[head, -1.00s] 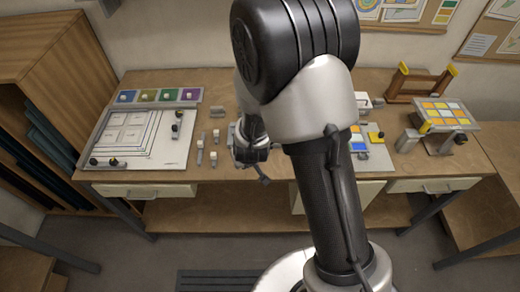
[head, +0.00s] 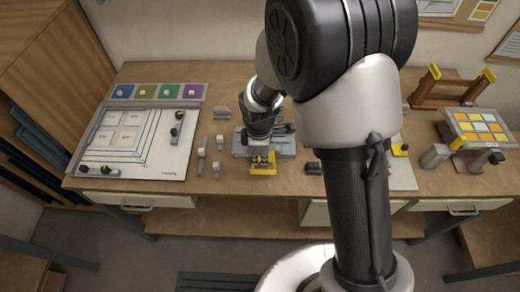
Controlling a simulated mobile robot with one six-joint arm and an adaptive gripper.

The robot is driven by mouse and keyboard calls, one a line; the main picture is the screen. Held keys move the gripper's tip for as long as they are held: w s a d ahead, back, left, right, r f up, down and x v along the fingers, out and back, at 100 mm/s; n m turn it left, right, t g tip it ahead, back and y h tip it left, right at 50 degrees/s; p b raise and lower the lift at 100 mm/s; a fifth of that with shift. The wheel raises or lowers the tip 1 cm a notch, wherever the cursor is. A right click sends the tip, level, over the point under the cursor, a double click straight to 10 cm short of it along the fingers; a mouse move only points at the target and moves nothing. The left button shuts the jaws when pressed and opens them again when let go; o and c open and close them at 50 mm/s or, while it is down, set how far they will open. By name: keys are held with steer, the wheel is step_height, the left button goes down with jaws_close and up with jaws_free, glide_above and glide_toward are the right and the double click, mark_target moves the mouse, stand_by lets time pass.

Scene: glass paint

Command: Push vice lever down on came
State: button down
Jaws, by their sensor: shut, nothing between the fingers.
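The vice appears to be the grey fixture (head: 283,144) with a yellow front part (head: 263,170), on the bench near its front edge. My gripper (head: 260,142) is shut and empty, pointing down over the fixture. It overlaps the fixture in the view, and I cannot tell whether it touches it. The vice lever and the came cannot be made out; my gripper and wrist cover much of the fixture.
A white layout board (head: 180,150) lies to the left, below a row of coloured squares (head: 158,92). Several small grey blocks (head: 201,160) stand between board and fixture. A tilted rack of coloured tiles (head: 480,127) and a wooden frame (head: 450,92) stand to the right.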

mark_target(260, 171)
steer(key=f, duration=0.6)
steer(key=shift+w+b, duration=0.2)
steer(key=shift+b, duration=0.15)
steer(key=f, duration=0.1)
steer(key=s+f+b, duration=0.1)
steer(key=f+b, duration=0.1)
steer(key=shift+s+f, duration=0.15)
steer(key=shift+s, duration=0.25)
steer(key=s+r+p, duration=0.3)
steer(key=r+p, duration=0.1)
steer(key=r, duration=1)
steer(key=shift+s, duration=0.15)
steer(key=shift+a, duration=0.1)
